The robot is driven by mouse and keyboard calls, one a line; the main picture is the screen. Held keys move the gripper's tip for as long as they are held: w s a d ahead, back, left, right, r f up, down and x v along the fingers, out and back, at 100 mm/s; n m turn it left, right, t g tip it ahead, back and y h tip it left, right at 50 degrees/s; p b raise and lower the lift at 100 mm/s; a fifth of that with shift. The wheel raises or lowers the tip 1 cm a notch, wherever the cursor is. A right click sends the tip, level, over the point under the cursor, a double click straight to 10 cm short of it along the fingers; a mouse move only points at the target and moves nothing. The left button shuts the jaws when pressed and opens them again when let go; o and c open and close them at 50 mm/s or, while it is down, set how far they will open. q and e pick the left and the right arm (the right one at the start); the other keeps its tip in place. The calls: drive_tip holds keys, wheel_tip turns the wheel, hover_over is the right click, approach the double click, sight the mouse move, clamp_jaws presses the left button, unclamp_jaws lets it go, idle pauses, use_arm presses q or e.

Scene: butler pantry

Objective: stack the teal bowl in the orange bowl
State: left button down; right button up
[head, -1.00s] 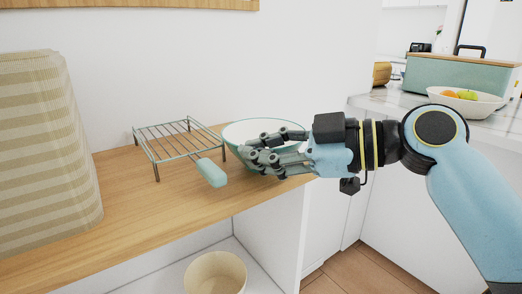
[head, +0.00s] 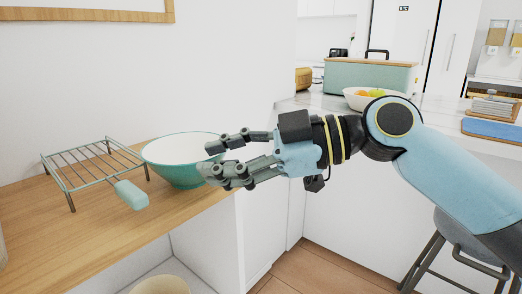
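The teal bowl (head: 176,175), white inside, stands upright on the wooden counter (head: 95,230) at the left of the head view. My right gripper (head: 208,160) is at the bowl's right side. Its fingers are spread, with nothing between them; the fingertips overlap the bowl's right rim in the picture, and I cannot tell whether they touch it. No orange bowl can be made out. My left gripper is not in view.
A wire rack (head: 95,165) with a teal handle stands close left of the bowl. A cream container (head: 160,285) sits below the counter. On the marble counter at the back are a fruit bowl (head: 357,104) and a teal bread box (head: 365,78). A stool (head: 455,250) stands at right.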

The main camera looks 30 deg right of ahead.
drive_tip(key=v, duration=0.6)
drive_tip(key=shift+p, duration=0.3)
